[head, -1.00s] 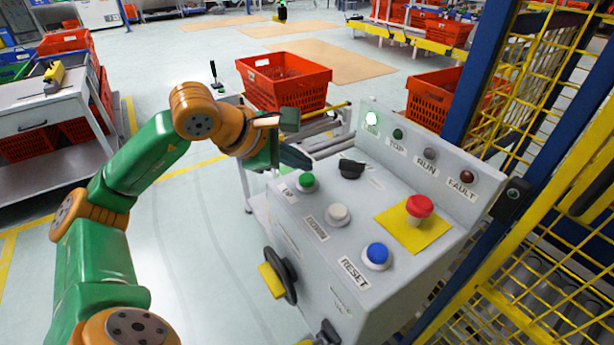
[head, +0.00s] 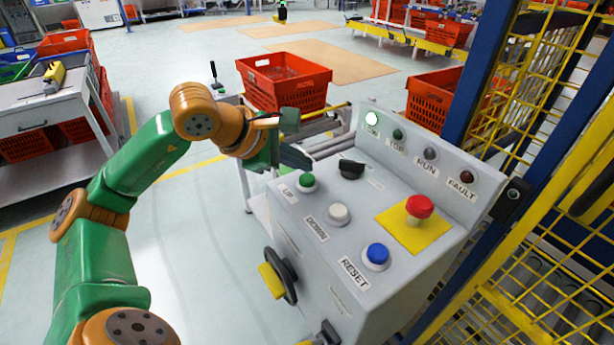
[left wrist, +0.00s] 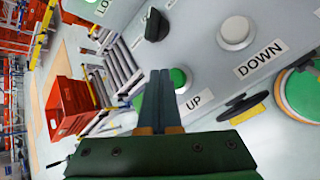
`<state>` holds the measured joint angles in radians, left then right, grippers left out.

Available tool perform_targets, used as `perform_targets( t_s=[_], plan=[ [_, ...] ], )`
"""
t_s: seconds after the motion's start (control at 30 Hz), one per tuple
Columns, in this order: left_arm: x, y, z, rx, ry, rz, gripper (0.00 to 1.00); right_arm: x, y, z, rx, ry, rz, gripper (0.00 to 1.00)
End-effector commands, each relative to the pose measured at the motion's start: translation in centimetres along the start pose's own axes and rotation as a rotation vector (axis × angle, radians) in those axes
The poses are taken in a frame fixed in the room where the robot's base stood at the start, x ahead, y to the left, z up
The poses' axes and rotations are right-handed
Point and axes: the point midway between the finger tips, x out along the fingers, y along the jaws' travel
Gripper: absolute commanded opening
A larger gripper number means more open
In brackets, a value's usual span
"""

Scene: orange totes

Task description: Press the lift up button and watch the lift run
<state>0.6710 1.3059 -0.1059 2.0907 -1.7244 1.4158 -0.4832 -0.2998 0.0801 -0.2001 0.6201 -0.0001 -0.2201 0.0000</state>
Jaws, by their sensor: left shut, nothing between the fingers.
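A grey control panel (head: 330,270) stands in front of me. Its green UP button (head: 307,181) is at the upper left of the sloping face, and it also shows in the left wrist view (left wrist: 180,78), partly hidden by my fingers. The white DOWN button (head: 338,213) is below it. On the back plate the LOW lamp (head: 372,118) is lit; the TOP (head: 397,134), RUN (head: 430,153) and FAULT (head: 467,177) lamps look dark. My left gripper (head: 303,160) is shut and empty, with its tips just above and behind the UP button. I cannot tell whether they touch it. My right gripper is not seen.
The panel also carries a black selector knob (head: 351,169), a blue RESET button (head: 376,255) and a red emergency button (head: 419,207) on yellow. A red tote (head: 284,84) sits on rollers behind. Yellow mesh fencing (head: 560,190) closes the right side.

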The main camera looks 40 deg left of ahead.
Motion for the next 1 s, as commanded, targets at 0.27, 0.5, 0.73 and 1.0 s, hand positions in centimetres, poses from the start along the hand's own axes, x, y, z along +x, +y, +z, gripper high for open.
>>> perform_targets(
  t_s=[0.27,0.5,0.73,1.0],
  plan=[
    [0.0,0.0,0.0,0.000,0.000,0.000,0.00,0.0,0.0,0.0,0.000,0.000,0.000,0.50],
    [0.6,-0.5,-0.5,0.000,0.000,0.000,0.00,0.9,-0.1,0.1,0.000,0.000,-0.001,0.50],
    [0.6,-0.4,-0.4,0.000,0.000,0.000,0.00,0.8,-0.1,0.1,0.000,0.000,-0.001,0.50],
    [0.7,-0.5,-0.5,0.000,0.000,0.000,0.00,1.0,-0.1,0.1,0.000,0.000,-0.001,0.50]
  ],
)
